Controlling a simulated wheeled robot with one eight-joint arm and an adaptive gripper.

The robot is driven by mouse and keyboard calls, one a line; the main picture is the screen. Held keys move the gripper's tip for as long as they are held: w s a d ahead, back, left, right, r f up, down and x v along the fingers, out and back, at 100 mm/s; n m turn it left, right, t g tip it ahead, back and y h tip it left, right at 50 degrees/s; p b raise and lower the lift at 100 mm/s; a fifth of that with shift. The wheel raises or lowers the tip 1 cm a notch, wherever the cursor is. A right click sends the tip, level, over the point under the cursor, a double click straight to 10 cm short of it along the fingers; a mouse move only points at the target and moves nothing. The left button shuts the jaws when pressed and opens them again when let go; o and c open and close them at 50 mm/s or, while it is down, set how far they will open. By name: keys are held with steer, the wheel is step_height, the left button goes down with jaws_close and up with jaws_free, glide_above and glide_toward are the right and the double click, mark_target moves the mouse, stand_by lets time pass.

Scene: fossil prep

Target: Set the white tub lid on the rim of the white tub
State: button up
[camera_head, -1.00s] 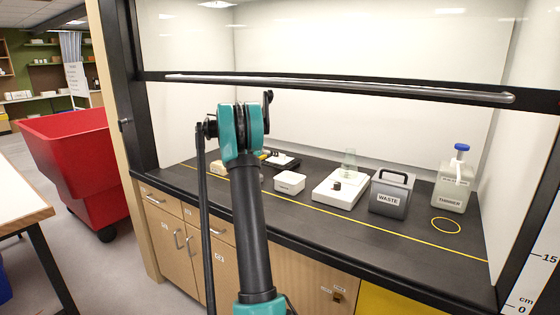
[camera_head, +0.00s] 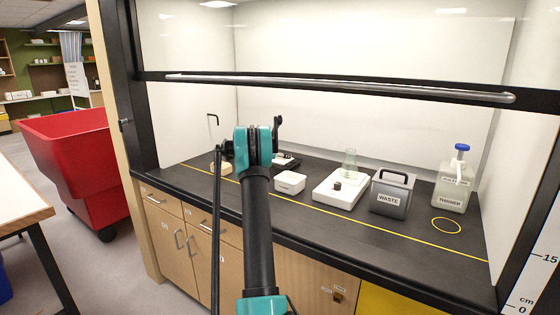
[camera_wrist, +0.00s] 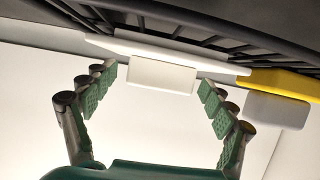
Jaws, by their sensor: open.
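In the wrist view, my open gripper (camera_wrist: 155,105) has its green-padded fingers on either side of a white block standing out from a wide, thin white slab, which looks like the white tub lid (camera_wrist: 165,76). A gap shows between the block and the fingers on each side. In the head view, the white tub (camera_head: 290,182) appears as a small white box on the dark bench, right of my arm. Whether its top is open is too small to tell. My gripper is hidden behind my arm in that view, and the lid cannot be made out there.
A yellow item (camera_wrist: 285,82) with a pale block lies beside the lid. On the bench, a white device (camera_head: 340,193) with a glass vessel (camera_head: 349,160), a grey WASTE bin (camera_head: 388,198) and a THINNER bottle (camera_head: 452,190) stand right of the tub. A sash bar (camera_head: 340,88) crosses above.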

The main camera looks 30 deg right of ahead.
steer(key=shift+c, duration=0.3)
steer(key=c, duration=1.2)
step_height(320, 180, up, 20)
steer(key=o, duration=0.5)
steer(key=shift+c, duration=0.2)
steer(key=c, duration=1)
steer(key=s+a+f, duration=0.3)
steer(key=s, duration=0.4)
steer(key=s+a+f, duration=0.3)
steer(key=s+f, duration=0.1)
steer(key=s, duration=0.3)
steer(key=s+a+f, duration=0.3)
steer(key=s+f, duration=0.1)
steer(key=s, duration=0.4)
steer(key=shift+s+a, duration=0.1)
steer(key=shift+a, duration=0.25)
